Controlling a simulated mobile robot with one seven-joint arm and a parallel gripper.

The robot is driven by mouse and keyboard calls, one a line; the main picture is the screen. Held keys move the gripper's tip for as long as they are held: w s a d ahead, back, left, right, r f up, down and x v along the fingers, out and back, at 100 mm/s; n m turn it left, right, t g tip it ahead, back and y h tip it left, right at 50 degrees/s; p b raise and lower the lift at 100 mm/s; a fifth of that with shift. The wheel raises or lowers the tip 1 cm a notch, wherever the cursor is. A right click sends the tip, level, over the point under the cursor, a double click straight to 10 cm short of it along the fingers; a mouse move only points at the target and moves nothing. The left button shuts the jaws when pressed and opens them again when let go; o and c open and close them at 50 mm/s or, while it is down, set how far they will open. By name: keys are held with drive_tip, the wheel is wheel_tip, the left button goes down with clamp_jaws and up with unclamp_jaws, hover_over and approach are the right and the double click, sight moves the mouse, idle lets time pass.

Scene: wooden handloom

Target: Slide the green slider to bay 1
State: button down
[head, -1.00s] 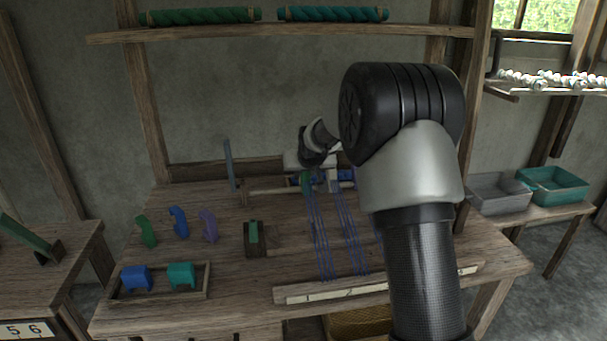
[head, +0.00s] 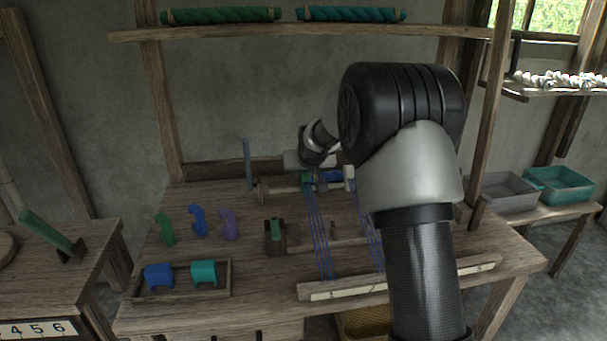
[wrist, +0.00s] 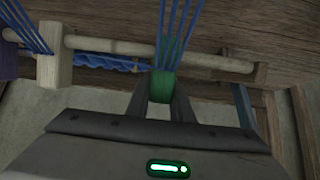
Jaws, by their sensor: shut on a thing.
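The green slider (wrist: 163,85) sits on the wooden rail with blue threads running through it. In the wrist view my gripper (wrist: 160,105) has its two fingers closed on the slider from below. In the head view the green slider (head: 307,178) is on the rail at the back of the loom, towards its left end. Its blue threads (head: 318,235) run forward to the pale numbered strip (head: 400,286), near that strip's left end. In the head view my arm hides part of the rail, and the fingers cannot be made out.
A blue upright (head: 247,165) stands left of the rail. A tray (head: 225,292) with blue and teal blocks lies at the table's front left.

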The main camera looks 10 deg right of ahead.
drive_tip(key=c, duration=1.6)
unclamp_jaws()
drive_tip(key=shift+o, duration=0.2)
drive_tip(key=shift+r, duration=0.1)
drive_tip(key=p+v, duration=0.3)
drive_tip(key=v, duration=1.4)
drive_tip(key=shift+s, duration=0.2)
drive_tip(key=shift+r, duration=0.1)
